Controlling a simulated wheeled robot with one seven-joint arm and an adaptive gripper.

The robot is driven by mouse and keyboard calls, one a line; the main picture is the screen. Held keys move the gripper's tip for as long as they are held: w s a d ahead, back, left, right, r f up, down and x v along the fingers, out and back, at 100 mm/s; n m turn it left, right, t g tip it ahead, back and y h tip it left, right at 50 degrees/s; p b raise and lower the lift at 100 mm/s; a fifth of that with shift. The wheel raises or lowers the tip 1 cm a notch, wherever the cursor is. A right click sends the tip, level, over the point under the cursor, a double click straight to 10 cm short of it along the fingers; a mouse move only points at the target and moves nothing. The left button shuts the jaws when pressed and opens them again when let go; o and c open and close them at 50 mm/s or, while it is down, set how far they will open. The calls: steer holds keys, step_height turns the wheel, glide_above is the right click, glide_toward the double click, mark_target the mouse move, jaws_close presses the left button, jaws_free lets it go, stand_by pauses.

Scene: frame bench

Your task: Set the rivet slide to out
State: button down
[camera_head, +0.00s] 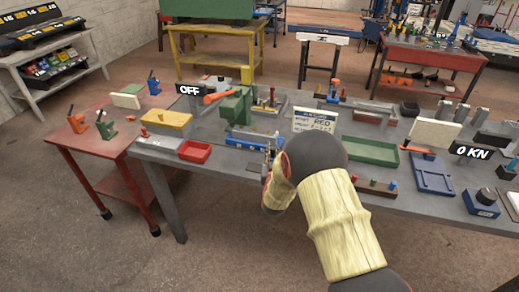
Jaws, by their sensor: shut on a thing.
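A blue fixture (248,141), which looks like the rivet slide, sits on the grey bench in front of a green press (236,106). A dark sign reading OFF (190,89) stands by the press. My gripper (268,158) is at the right front end of the blue fixture, at the bench's front edge. It is shut on a small part there, which looks like the slide's end. The held part is mostly hidden by the fingers and is too small to tell in detail. Whether the slide stands in or out cannot be read.
A white card reading RED (314,119) stands behind my gripper. A red tray (195,152) and yellow box (168,123) lie left. A green tray (371,151) and blue tray (432,175) lie right. A wooden strip with pegs (377,187) lies near my arm.

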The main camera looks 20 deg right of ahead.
steer(key=shift+s+d, duration=0.75)
steer(key=shift+d, duration=0.25)
steer(key=c, duration=1.8)
jaws_free()
steer(key=shift+c, duration=0.2)
steer(key=shift+o, duration=0.6)
steer(key=v, duration=1.2)
steer(key=shift+o, duration=0.2)
